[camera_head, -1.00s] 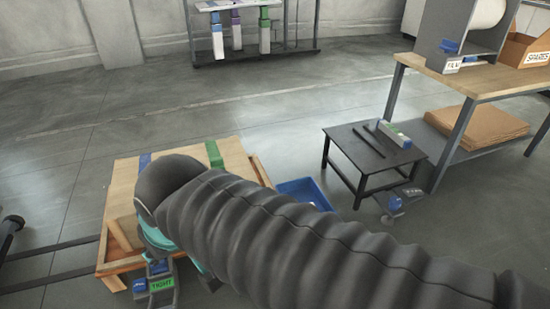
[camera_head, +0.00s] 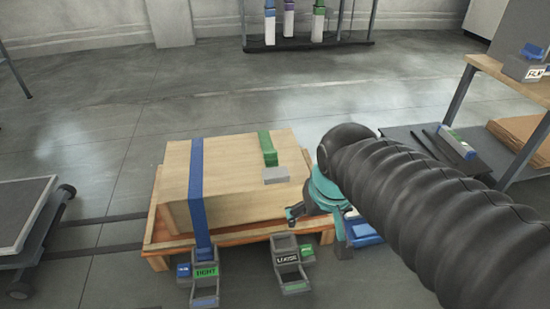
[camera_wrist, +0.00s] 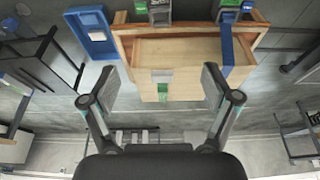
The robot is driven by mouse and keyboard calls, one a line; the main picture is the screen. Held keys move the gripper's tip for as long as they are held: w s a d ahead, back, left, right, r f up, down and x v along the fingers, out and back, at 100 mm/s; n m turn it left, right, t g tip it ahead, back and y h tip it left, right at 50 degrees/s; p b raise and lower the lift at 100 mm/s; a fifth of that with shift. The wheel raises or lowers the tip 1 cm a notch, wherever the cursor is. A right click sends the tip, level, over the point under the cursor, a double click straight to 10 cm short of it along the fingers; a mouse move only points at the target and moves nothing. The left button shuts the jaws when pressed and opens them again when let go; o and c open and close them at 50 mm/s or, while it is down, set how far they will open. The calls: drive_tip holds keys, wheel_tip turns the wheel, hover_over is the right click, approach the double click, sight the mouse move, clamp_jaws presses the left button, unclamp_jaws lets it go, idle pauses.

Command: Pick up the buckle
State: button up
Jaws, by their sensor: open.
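My gripper (camera_wrist: 158,82) is open and empty. In the head view my gripper (camera_head: 293,212) is partly hidden behind my arm, in front of the crate's right part. A gap to the buckle seems to remain, but its depth is unclear.
A blue strap (camera_head: 197,185) crosses the crate to a ratchet marked TIGHT (camera_head: 205,272). A ratchet marked LOOSE (camera_head: 287,258) stands below the buckle. The crate rests on a pallet (camera_head: 160,240). A blue bin (camera_wrist: 97,37), a black table (camera_head: 425,150) and a cart (camera_head: 25,215) stand around.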

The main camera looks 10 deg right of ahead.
drive_tip(key=w+f+g, duration=0.1)
drive_tip(key=w+f, duration=0.5)
drive_tip(key=w, duration=0.9)
drive_tip(key=w+f+g, duration=0.1)
drive_tip(key=w+f, duration=0.5)
drive_tip(key=w, duration=0.8)
drive_tip(key=w+f+g, duration=0.1)
drive_tip(key=w+f, duration=0.5)
drive_tip(key=w, duration=0.9)
drive_tip(key=shift+w+d, duration=0.25)
drive_tip(key=shift+w, duration=0.05)
drive_tip(key=w+r+t, duration=0.1)
drive_tip(key=w+r, duration=0.4)
drive_tip(key=w, duration=0.2)
hover_over(270, 151)
drive_tip(key=f, duration=0.8)
drive_tip(key=shift+s+d+f, duration=0.1)
drive_tip(key=shift+d+f, duration=0.1)
drive_tip(key=shift+a+f, duration=0.15)
drive_tip(key=shift+f, duration=2.5)
drive_tip(key=c, duration=1.5)
drive_tip(key=shift+r, duration=0.1)
